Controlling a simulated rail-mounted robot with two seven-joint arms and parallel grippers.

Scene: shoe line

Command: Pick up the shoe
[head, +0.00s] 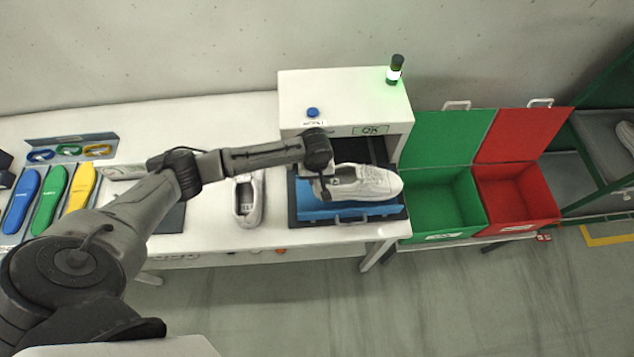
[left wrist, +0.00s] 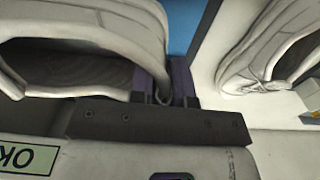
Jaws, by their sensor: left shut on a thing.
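A white shoe (head: 366,184) is at the blue tray (head: 318,209) in front of the white inspection box, toe to the right. It also fills the upper left of the left wrist view (left wrist: 95,62). My left gripper (head: 327,186) is shut on the shoe's heel end. In the left wrist view the dark fingers (left wrist: 165,85) pinch the shoe's edge. I cannot tell whether the shoe touches the tray. A second white shoe (head: 248,198) stands on the table left of the tray. My right gripper is not in view.
The white box (head: 340,97) has a green-lit lamp (head: 395,70) on top and an "OK" display. A green bin (head: 440,208) and a red bin (head: 516,196) stand open at right. Coloured insoles (head: 49,200) and laces (head: 70,151) lie at left.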

